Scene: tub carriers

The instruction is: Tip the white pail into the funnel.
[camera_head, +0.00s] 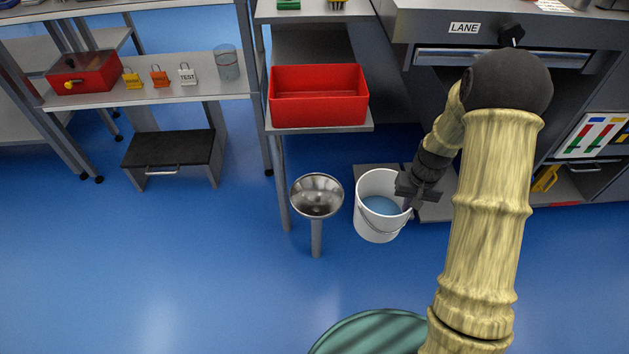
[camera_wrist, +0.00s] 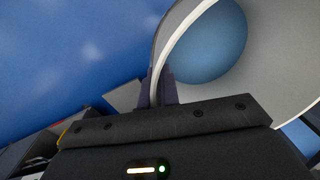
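The white pail (camera_head: 367,225) holds blue liquid and stands close to upright, right of the funnel (camera_head: 317,195). The funnel is a shiny metal bowl on a grey post, and the two are apart. My gripper (camera_head: 408,200) is at the pail's right rim. In the wrist view, my gripper's fingers (camera_wrist: 160,92) lie close on both sides of the pail wall (camera_wrist: 272,75), shut on it. The blue liquid also shows inside the pail there. I cannot tell whether the pail's bottom is clear of what is below it.
A low grey platform (camera_head: 432,209) is behind the pail. A red bin (camera_head: 318,112) sits on a shelf (camera_head: 350,127) behind the funnel. A green round thing (camera_head: 365,335) is at the bottom edge. Blue floor (camera_head: 220,270) is clear left of the funnel.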

